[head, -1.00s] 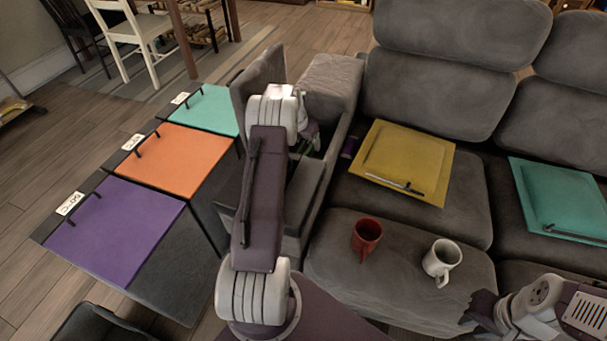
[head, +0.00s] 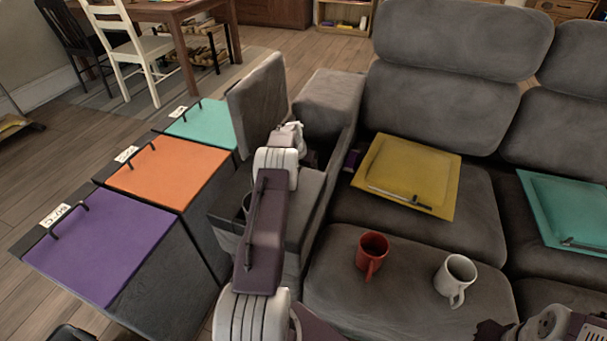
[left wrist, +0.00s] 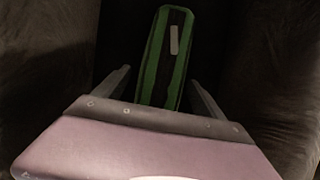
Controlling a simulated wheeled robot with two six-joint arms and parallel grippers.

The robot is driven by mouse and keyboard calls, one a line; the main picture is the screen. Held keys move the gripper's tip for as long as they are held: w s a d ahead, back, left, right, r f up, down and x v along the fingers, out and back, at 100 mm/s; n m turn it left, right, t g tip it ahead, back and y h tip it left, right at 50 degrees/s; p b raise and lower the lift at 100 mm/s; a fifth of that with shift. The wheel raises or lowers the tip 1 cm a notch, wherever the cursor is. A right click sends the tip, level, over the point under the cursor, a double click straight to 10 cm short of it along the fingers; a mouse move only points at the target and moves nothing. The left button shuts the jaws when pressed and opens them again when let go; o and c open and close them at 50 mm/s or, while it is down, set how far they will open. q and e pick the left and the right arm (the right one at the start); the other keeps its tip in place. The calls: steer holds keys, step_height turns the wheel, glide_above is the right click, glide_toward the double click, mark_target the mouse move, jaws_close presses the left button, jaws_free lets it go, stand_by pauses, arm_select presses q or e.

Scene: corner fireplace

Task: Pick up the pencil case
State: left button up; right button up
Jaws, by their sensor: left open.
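A long dark case with green edges and a pale label, which looks like the pencil case (left wrist: 166,50), lies in a dark, narrow space in the left wrist view. My left gripper (left wrist: 160,78) is open, its two fingers on either side of the near part of the case. I cannot tell whether they touch it. In the head view my left arm reaches down beside the sofa arm, and its wrist hides the fingers and the case. My right gripper (head: 488,330) is at the bottom right edge, mostly cut off.
The grey sofa (head: 425,100) holds a yellow panel (head: 405,170), a teal panel (head: 575,210), a red mug (head: 371,252) and a white mug (head: 455,278). Bins with purple (head: 95,245), orange (head: 170,170) and teal (head: 205,125) lids stand at left.

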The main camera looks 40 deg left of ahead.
arm_select(q)
steer(key=shift+r, duration=0.1)
steer(key=c, duration=1.6)
step_height(320, 180, up, 9)
steer(key=p, duration=0.4)
steer(key=shift+r+p, duration=0.3)
steer(key=shift+r, duration=0.25)
